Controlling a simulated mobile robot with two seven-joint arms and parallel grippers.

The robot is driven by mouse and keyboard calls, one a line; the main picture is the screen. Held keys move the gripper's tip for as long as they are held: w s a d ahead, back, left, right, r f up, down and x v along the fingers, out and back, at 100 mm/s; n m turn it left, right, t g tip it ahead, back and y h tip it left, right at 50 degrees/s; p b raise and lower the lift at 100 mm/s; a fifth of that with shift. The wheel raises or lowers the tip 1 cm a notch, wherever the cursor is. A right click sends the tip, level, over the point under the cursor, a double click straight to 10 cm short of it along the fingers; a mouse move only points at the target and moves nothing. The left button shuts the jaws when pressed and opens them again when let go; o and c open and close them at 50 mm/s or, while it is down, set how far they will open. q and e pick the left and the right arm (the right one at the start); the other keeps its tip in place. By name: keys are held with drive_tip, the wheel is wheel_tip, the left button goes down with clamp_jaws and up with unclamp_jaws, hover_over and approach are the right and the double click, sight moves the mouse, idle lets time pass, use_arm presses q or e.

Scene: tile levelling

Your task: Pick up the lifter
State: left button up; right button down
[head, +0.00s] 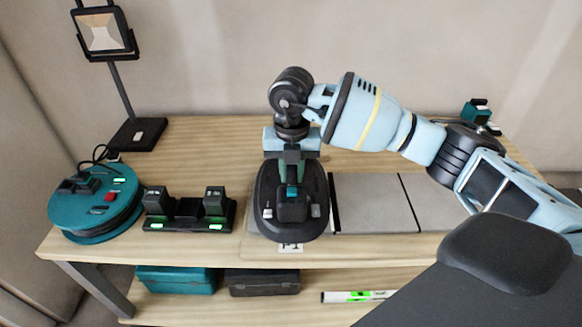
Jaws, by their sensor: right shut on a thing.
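The lifter (266,205) is a dark, rounded device with a teal button and light grey pads on top. It rests on or just above the left end of the row of grey tiles (368,203); I cannot tell whether it touches them. My right gripper (291,160) points down from above and is shut on the lifter at its upper middle. The fingers partly hide the grip point. My left gripper is not in view.
A teal cable reel (97,205) and a charger with two batteries (188,211) stand left of the lifter. A work lamp (105,35) stands at the back left. Teal and dark cases (175,280) and a spirit level (358,296) lie on the lower shelf.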

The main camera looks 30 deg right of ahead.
drive_tip(key=s+a, duration=0.2)
drive_tip(key=s, duration=0.2)
drive_tip(key=s+a+r, duration=0.1)
drive_tip(key=s+a, duration=0.1)
drive_tip(key=s, duration=0.2)
drive_tip(key=s+a, duration=0.2)
drive_tip(key=s, duration=0.2)
drive_tip(key=shift+r, duration=0.25)
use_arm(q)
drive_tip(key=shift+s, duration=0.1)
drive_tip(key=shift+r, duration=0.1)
use_arm(e)
drive_tip(key=shift+r, duration=0.15)
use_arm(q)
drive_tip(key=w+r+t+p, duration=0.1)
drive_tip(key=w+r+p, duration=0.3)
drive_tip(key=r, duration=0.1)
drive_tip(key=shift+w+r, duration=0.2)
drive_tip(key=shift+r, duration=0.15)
use_arm(e)
wheel_tip(320, 180, up, 6)
drive_tip(key=shift+f, duration=0.1)
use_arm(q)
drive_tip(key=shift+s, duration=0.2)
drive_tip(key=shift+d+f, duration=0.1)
use_arm(e)
drive_tip(key=shift+w, duration=0.1)
